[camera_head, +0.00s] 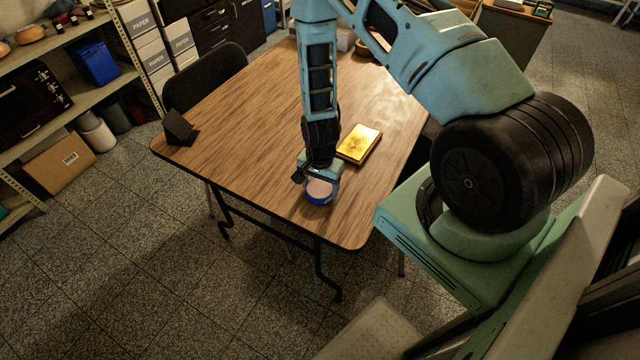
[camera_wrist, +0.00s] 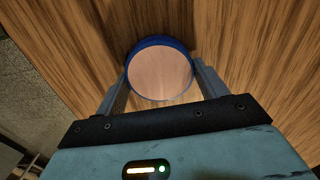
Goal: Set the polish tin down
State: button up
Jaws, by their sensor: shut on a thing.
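The polish tin (camera_head: 320,191) is round, with a blue side and a pale pinkish-brown lid. It is at the near edge of the wooden table (camera_head: 235,130). In the wrist view the tin (camera_wrist: 161,72) sits between the two fingers of my gripper (camera_wrist: 160,85), one on each side of it. My gripper (camera_head: 318,180) points down at the table and is shut on the tin. The tin is low over the table top; I cannot tell whether its base touches the wood.
A yellow-gold book or box (camera_head: 359,143) lies on the table just right of my gripper. A small black stand (camera_head: 180,127) is at the table's left corner. A dark chair (camera_head: 205,78) is behind the left edge. The table's left middle is clear.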

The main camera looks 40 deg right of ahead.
aim_at(320, 187)
jog(key=shift+f, duration=0.2)
jog(key=o, duration=1.3)
jog(key=shift+r, duration=0.1)
jog(key=shift+r, duration=0.1)
notch_tip(320, 187, up, 12)
jog(key=b, duration=0.2)
jog(key=s+a+r+n+y, duration=0.25)
jog(key=a+r+n, duration=0.8)
jog(key=a, duration=0.55)
jog(key=s+a+r+n+h, duration=0.1)
jog(key=s+a+r+n, duration=0.2)
jog(key=s+r+n, duration=0.2)
jog(key=s+a+r+n+h, duration=0.1)
jog(key=s+a+r+n, duration=0.2)
jog(key=s, duration=0.7)
notch_tip(320, 187, up, 4)
jog(key=shift+s+a+r+n, duration=0.15)
jog(key=shift+a+n, duration=0.25)
jog(key=shift+n, duration=0.85)
